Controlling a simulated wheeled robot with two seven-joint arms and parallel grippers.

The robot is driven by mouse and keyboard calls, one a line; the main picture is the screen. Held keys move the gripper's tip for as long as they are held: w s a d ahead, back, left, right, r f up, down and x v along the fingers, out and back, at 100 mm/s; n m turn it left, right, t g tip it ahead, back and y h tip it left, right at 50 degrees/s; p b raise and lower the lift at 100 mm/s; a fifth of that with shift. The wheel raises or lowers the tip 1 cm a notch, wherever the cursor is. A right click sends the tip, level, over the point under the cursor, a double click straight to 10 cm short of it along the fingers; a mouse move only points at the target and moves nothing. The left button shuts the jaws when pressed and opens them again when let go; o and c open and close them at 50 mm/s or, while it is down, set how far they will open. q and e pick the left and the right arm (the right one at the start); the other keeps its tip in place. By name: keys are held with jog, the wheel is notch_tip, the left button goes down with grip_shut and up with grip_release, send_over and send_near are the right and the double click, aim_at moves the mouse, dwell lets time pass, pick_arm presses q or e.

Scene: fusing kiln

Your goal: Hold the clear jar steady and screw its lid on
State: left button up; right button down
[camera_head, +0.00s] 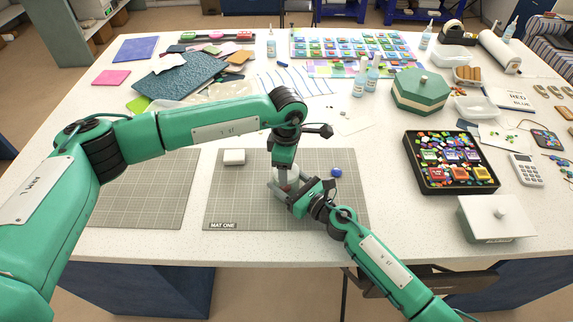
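A small clear jar (283,181), with a hint of red low in it, stands on the grey mat. It is mostly hidden by my two grippers. My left gripper (285,168) points straight down right over the jar; its fingertips and anything between them are hidden or too small to tell. My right gripper (284,190) reaches in low from the front right, with its fingers at the jar's sides; I cannot tell whether they press on it. I cannot make out the lid. A small blue round thing (336,172) lies on the mat to the right of the jar.
A white block (234,157) lies on the mat (235,205) left of the jar. A black tray of colourful pieces (410,150), a white lidded box (495,220) and a green octagonal box (420,92) stand to the right. The left mat (160,205) is largely clear.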

pick_arm(q)
jog(key=m, duration=1.2)
jog(key=shift+s+m, duration=0.1)
jog(key=shift+m, duration=0.2)
jog(key=shift+o, duration=0.2)
jog(key=m, duration=0.8)
jog(key=shift+s, duration=0.1)
jog(key=m, duration=0.6)
jog(key=shift+f, duration=0.1)
jog(key=shift+a, duration=0.1)
jog(key=o, duration=0.7)
jog(key=shift+o, duration=1.3)
